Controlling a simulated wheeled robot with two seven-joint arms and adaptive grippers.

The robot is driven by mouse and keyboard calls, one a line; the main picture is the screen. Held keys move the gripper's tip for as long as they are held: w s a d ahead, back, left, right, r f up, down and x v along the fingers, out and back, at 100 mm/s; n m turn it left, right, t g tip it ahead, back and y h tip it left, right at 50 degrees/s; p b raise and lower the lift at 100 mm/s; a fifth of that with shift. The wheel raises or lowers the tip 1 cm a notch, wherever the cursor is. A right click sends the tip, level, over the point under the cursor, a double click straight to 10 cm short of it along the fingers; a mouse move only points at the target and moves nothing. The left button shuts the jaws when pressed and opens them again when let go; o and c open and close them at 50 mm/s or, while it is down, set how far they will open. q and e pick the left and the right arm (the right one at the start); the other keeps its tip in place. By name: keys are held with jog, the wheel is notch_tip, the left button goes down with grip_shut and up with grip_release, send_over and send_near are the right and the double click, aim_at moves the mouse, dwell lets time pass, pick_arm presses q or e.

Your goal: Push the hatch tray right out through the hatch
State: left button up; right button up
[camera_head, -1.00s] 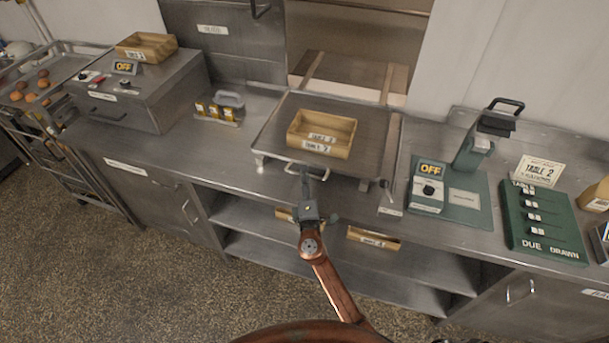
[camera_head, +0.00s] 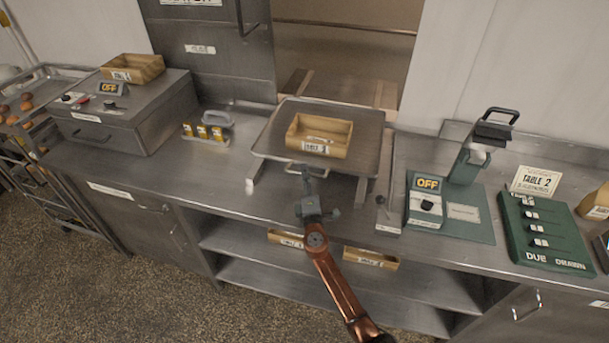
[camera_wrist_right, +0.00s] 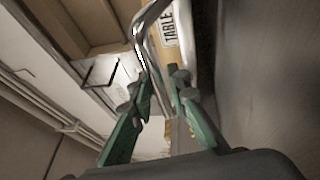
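The hatch tray (camera_head: 268,142) is a flat metal tray lying on two rails in front of the open hatch (camera_head: 345,62). Its far edge is by the hatch opening, and bare rail shows at its near side. A wooden box with a table label (camera_head: 318,150) sits on it. My right gripper (camera_head: 307,172) is at the tray's front handle (camera_head: 291,169). In the right wrist view, the fingertips (camera_wrist_right: 165,82) are close together at the bent handle bar (camera_wrist_right: 143,42) and appear shut on it. My left gripper is not in view.
A steel oven box (camera_head: 130,125) and a holder of small jars (camera_head: 207,132) stand left. The green device with an OFF display (camera_head: 428,184) and a green board (camera_head: 545,235) stand right. Wooden boxes lie on the shelf below (camera_head: 370,258). Hatch side walls flank the opening.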

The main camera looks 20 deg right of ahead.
jog(key=shift+o, duration=1.4)
jog(key=shift+r, duration=0.1)
jog(key=v, duration=1.2)
jog(key=shift+a, duration=0.1)
